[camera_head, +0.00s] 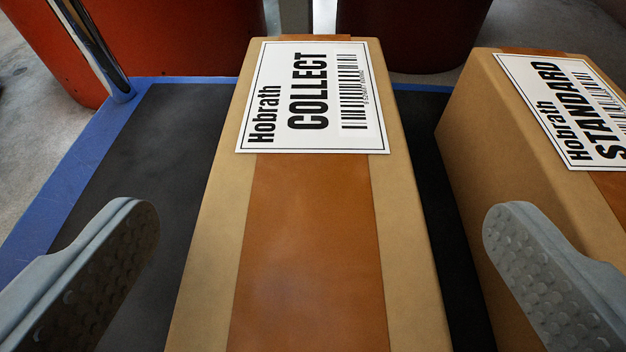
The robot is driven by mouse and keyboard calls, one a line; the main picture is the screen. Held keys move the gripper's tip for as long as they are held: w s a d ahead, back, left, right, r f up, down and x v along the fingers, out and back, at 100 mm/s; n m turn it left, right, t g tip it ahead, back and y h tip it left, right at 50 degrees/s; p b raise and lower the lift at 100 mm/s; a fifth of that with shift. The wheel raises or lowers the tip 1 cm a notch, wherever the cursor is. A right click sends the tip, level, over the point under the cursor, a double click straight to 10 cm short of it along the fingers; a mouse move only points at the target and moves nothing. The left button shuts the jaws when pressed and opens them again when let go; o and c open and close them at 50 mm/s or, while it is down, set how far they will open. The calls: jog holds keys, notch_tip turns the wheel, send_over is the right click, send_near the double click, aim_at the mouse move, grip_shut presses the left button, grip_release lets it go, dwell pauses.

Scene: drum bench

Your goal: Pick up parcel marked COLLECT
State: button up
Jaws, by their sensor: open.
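The parcel marked COLLECT (308,250) is a long tan cardboard box with a brown tape strip and a white label reading "Hobrath COLLECT" at its far end. It lies in the middle of the view, and its near end is cut off by the bottom edge. My gripper (320,225) is open and empty. One grey studded finger is left of the parcel, over the dark surface. The other is right of it, in front of the second box in the picture. I see no finger touching the COLLECT parcel. Finger height against its sides is hard to tell.
A similar parcel marked STANDARD (490,170) stands close on the right, with a narrow dark gap between. Both are on a dark bench top (150,165) with a blue edge. Orange-red (190,40) and dark red drums (410,35) and a metal post (95,50) stand behind. Bench left of COLLECT is clear.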

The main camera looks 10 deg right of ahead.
aim_at(312, 176)
jog(key=x, duration=0.5)
jog(key=shift+a, duration=0.15)
jog(key=shift+c, duration=0.4)
jog(key=c, duration=1.4)
jog(key=shift+r, duration=0.1)
